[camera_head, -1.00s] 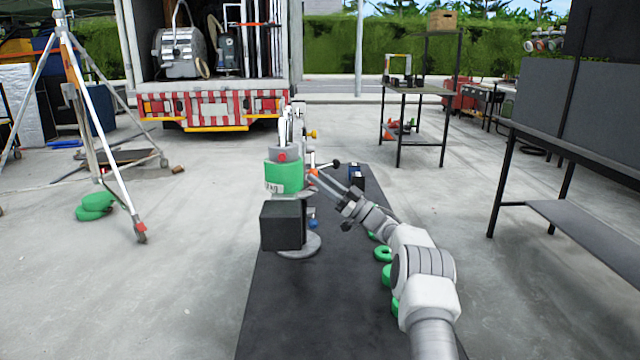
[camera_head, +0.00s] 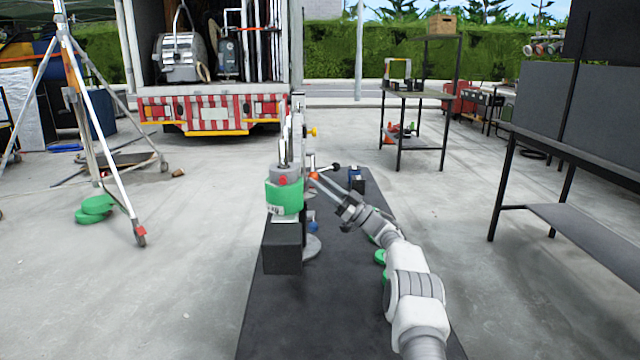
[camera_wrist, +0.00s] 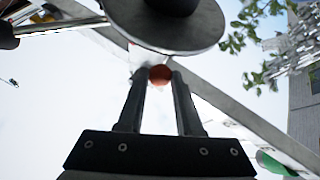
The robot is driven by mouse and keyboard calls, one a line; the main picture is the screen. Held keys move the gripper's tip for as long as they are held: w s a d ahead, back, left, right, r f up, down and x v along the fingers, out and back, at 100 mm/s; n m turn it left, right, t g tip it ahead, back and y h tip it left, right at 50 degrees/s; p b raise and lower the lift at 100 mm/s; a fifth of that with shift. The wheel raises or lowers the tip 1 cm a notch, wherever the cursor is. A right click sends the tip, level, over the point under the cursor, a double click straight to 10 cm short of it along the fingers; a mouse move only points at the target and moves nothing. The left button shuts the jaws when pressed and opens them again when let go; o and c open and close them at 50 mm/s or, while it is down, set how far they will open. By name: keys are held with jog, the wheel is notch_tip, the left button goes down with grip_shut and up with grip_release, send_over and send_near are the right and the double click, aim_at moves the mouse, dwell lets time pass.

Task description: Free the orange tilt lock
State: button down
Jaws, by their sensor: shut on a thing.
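The orange tilt lock is a small round knob (camera_wrist: 160,74) between my gripper's two fingertips in the wrist view. It also shows as a small orange spot (camera_head: 313,176) in the head view. My gripper (camera_head: 319,180) reaches in from the right and is shut on this knob. The knob belongs to a stand-mounted head with a green-banded grey cylinder (camera_head: 284,196) and a black block (camera_head: 283,248) below it. A round grey disc (camera_wrist: 168,22) is just above the fingertips in the wrist view. The knob's far side is hidden.
A black mat (camera_head: 310,310) lies under the stand. Green rings (camera_head: 380,257) lie by my arm. A black-knobbed lever (camera_head: 335,167) and a yellow knob (camera_head: 313,132) are close to the gripper. A tripod (camera_head: 110,150) stands left; open concrete lies between.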

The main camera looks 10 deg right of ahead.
jog(key=c, duration=0.6)
grip_release()
jog(key=shift+a, duration=0.1)
jog(key=p+v, duration=0.2)
jog(key=v, duration=1)
